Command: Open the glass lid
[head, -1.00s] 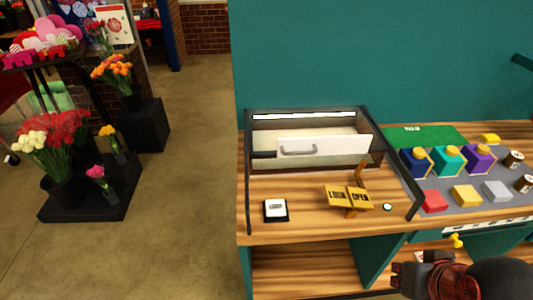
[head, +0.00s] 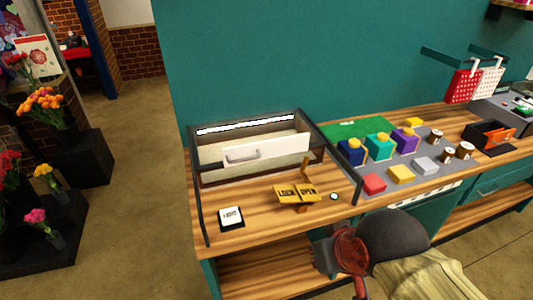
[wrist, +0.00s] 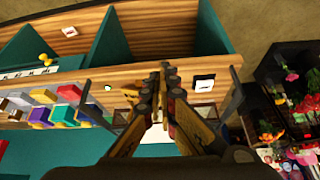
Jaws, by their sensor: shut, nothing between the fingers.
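The glass case (head: 316,137) stands on the wooden counter, with a dark frame whose side bars slope down to the front. The clear glass of its lid is hard to make out, and the lid looks down. A white panel (head: 280,150) with a grey handle (head: 243,157) shows inside. A yellow LOCK/OPEN sign (head: 297,194) and a small round green-lit button (head: 334,196) are at the case's front. My gripper (head: 322,258) is in front of the counter, apart from the case. In the wrist view its fingers (wrist: 166,68) are together and empty.
Coloured blocks (head: 380,147) and spools (head: 447,153) stand on a grey mat to the right. Open shelf space (head: 262,268) lies below the counter. Flower stands (head: 75,165) and open floor are at left.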

